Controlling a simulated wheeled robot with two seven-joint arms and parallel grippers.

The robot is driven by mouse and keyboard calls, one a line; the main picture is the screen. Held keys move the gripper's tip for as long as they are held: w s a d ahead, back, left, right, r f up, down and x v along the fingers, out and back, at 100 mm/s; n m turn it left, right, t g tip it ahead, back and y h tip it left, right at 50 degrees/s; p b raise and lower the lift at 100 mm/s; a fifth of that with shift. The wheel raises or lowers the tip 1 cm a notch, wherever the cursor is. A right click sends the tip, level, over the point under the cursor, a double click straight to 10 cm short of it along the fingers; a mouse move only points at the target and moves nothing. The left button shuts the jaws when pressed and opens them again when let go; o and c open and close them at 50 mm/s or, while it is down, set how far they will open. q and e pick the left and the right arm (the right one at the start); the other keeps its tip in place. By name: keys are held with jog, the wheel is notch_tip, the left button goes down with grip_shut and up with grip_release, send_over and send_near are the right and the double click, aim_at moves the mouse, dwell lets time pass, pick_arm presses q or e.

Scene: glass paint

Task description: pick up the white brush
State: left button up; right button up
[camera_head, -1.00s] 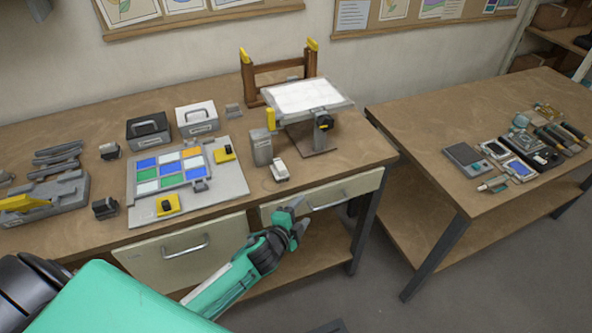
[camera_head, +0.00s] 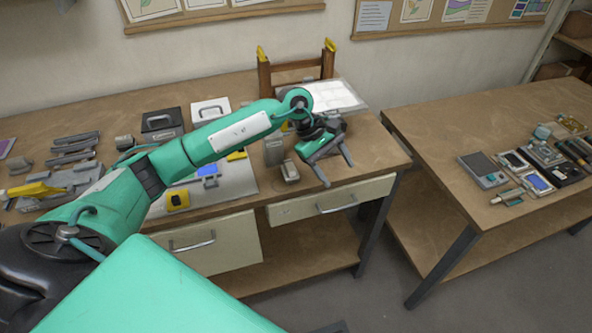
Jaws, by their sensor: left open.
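I cannot pick out a white brush for certain. A small pale item (camera_head: 290,171) lies near the front edge of the left bench, beside a grey block (camera_head: 274,151). A slim light-coloured tool (camera_head: 507,197) lies at the front of the right table; it is too small to identify. My left gripper (camera_head: 336,170) is open and empty, fingers pointing down over the right end of the left bench, just right of the pale item. My left arm hides much of the colour-tile board. My right gripper is not in view.
Cases and grey tools lie to the left. A gap separates the bench from the right table (camera_head: 430,130), which holds several small devices.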

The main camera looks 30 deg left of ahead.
aim_at(289, 164)
pick_arm(q)
jog(key=w+a+r+m+y, duration=0.1)
jog(key=a+r+y, duration=0.1)
jog(key=a+y, duration=0.35)
jog(key=w+a+r+m+y, duration=0.1)
jog(key=a+r+m+y, duration=0.15)
jog(key=a, duration=0.55)
jog(key=shift+n+g+h, duration=0.3)
jog(key=shift+n+h, duration=0.1)
jog(key=shift+n, duration=0.05)
jog(key=f+p, duration=0.1)
jog(key=f, duration=0.4)
jog(key=f+p, duration=0.1)
jog(key=f, duration=0.2)
jog(key=shift+s+a+f+p, duration=0.1)
jog(key=shift+s+a+p, duration=0.15)
jog(key=shift+s+p, duration=0.05)
jog(key=shift+f+p, duration=0.45)
notch_tip(289, 164, down, 4)
jog(key=shift+s+f+p, duration=0.1)
jog(key=shift+p, duration=1)
jog(key=shift+f, duration=0.15)
jog(key=c, duration=1.1)
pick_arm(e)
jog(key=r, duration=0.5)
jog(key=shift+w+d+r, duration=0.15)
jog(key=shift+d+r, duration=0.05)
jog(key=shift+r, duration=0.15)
